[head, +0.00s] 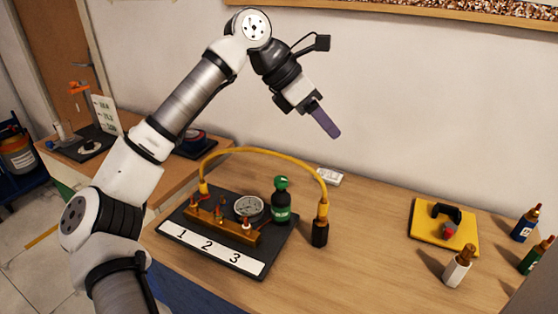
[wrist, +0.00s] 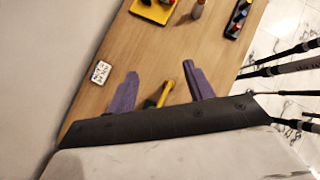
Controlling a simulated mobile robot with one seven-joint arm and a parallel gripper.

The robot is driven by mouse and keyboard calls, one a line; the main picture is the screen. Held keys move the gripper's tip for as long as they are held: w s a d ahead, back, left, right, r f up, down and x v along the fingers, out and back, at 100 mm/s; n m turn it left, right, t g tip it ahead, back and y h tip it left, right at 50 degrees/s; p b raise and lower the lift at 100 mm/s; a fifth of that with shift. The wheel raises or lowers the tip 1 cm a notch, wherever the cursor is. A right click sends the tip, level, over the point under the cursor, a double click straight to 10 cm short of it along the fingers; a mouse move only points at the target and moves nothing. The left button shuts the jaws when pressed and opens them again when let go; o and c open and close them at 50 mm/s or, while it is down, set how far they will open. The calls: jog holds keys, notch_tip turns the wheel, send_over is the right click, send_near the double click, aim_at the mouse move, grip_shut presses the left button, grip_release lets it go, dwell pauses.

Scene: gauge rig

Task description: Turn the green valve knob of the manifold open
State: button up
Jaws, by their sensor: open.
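The manifold (head: 222,222) is a brass bar with several small valve stems, on a dark board behind a white strip marked 1, 2, 3. I cannot clearly make out a green knob on the bar. My gripper (head: 333,130) is high above the table, behind and right of the manifold, apart from everything. In the wrist view my gripper (wrist: 158,70) shows two purple fingers spread wide with nothing held. The manifold is not seen there.
A yellow hose (head: 262,153) arches over the board to a black-based fitting (head: 320,232). A round gauge (head: 249,207) sits behind the bar. A yellow pad (head: 425,227) and several bottles stand at the right.

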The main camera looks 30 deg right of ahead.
jog(key=w+f+t+y, duration=0.2)
jog(key=w+y, duration=0.1)
jog(key=n+t+y+p, duration=0.2)
jog(key=y, duration=0.2)
send_near(281, 179)
notch_tip(281, 179, down, 9)
jog(key=p, duration=0.2)
jog(key=shift+s+r+p, duration=0.1)
jog(key=shift+r+p, duration=0.05)
jog(key=shift+p, duration=0.25)
jog(key=c, duration=1)
